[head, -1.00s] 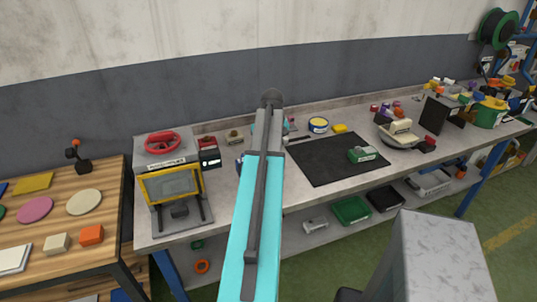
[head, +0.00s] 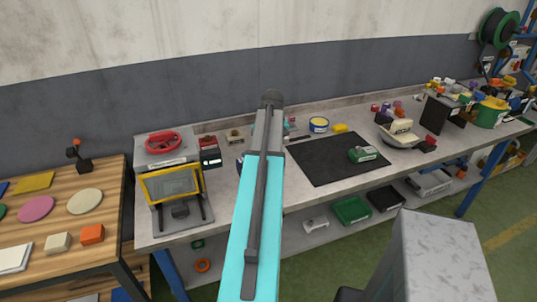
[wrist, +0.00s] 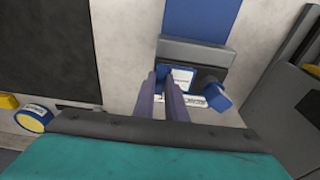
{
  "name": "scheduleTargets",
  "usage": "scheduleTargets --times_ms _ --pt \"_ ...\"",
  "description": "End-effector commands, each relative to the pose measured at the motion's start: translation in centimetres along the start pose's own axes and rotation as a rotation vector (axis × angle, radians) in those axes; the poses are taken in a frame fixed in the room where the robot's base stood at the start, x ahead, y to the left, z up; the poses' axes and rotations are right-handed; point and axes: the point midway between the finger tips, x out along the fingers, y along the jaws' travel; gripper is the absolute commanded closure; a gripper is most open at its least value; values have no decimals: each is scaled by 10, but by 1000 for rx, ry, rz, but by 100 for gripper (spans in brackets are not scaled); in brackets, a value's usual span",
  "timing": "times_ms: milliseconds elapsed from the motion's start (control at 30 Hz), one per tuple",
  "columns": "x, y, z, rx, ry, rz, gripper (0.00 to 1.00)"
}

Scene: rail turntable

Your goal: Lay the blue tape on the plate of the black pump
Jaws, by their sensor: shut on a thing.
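My gripper (wrist: 163,82) points down with its two grey-purple fingers close together at a dark grey body (wrist: 205,51). A blue piece with a white label (wrist: 183,77) is at the fingertips; I take it to be the blue tape, partly hidden by the fingers. A rounded blue part (wrist: 217,97) sticks out to its right. The dark body looks like the black pump, with a flat blue strip (wrist: 200,16) beyond it; I cannot clearly make out its plate. In the head view my arm hides the gripper and most of this spot.
The black mat (head: 310,169) lies right of my arm with a green box (head: 363,154) on it. A blue-and-yellow can (head: 318,125) and a yellow block (head: 340,128) stand behind it. A yellow-framed machine (head: 172,185) stands at left on the bench.

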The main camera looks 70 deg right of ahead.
Motion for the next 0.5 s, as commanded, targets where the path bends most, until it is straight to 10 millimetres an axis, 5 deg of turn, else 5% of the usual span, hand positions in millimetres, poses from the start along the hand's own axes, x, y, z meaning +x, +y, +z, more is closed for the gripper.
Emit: scheduleTargets --times_ms 333,400,500 --pt "4 1 1 1 0 0 100" --pt "3 1 1 1 0 0 79" --pt "3 1 1 1 0 0 67"
